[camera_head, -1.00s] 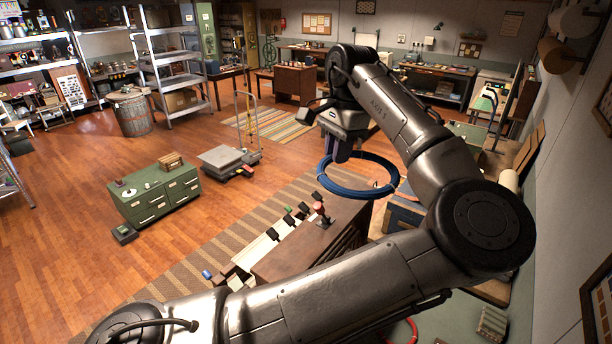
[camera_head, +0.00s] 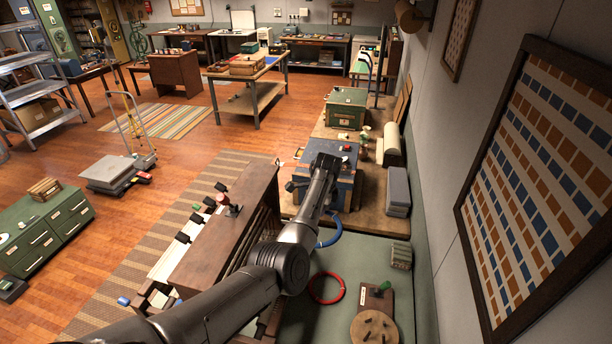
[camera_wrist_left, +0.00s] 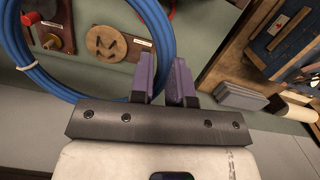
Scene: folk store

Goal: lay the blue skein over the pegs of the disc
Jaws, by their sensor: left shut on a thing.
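The blue skein (camera_head: 330,238) is a ring, partly hidden behind my left arm in the head view. In the left wrist view the skein (camera_wrist_left: 88,97) fills the upper left, with a white tie on its left side. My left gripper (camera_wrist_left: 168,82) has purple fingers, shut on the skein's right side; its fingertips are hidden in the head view. The round wooden disc (camera_head: 375,330) lies on the green bench top at the bottom of the head view. In the left wrist view the disc (camera_wrist_left: 105,45), with short pegs, shows inside the skein's loop, apart from it. My right gripper is not in view.
A red ring (camera_head: 327,287) lies on the green bench top (camera_head: 345,262), left of a wooden board with a green handle (camera_head: 377,298). A blue chest (camera_head: 335,188) and grey stacked boxes (camera_head: 397,190) stand farther back. A framed panel (camera_head: 545,180) hangs on the right wall.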

